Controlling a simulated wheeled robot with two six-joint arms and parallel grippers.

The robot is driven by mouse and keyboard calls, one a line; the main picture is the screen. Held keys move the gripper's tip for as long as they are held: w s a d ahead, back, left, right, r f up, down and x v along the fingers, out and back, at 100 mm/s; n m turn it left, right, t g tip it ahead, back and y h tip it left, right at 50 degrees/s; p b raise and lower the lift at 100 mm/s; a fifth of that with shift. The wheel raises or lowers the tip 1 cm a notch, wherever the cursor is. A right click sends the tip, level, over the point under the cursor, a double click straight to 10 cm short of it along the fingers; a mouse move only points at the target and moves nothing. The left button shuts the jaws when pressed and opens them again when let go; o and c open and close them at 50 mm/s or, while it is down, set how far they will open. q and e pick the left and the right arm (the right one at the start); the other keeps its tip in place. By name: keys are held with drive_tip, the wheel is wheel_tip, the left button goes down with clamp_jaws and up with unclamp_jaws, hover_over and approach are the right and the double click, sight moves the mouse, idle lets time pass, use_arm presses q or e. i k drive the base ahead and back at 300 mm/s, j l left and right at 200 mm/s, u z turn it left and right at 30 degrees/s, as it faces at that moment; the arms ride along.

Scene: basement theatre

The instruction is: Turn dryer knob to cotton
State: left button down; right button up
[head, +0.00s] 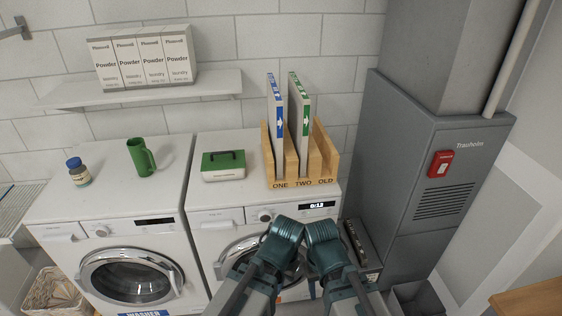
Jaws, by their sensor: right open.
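The dryer (214,240) is the white machine on the right, with a lit display (318,206) at the right of its panel. Its round dryer knob (264,216) shows left of the display, just above my left gripper. The knob's marks are too small to read. My left gripper (287,230) and right gripper (322,232) are close together in front of the dryer's door, below the panel. Both appear apart from the knob. My right gripper is open and seems empty; the left one's jaws cannot be made out. They hide part of the door.
A washer (60,232) stands to the left, with a green mug (141,157) and a jar (78,172) on top. A green-white box (223,165) and a wooden rack (329,160) with two binders stand on the dryer. A grey furnace cabinet (400,150) rises to the right.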

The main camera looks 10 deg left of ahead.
sight(265, 217)
drive_tip(key=k+l+u, duration=0.25)
drive_tip(key=k, duration=0.25)
drive_tip(key=k+l+u, duration=0.25)
drive_tip(key=k, duration=0.3)
drive_tip(key=i, duration=0.8)
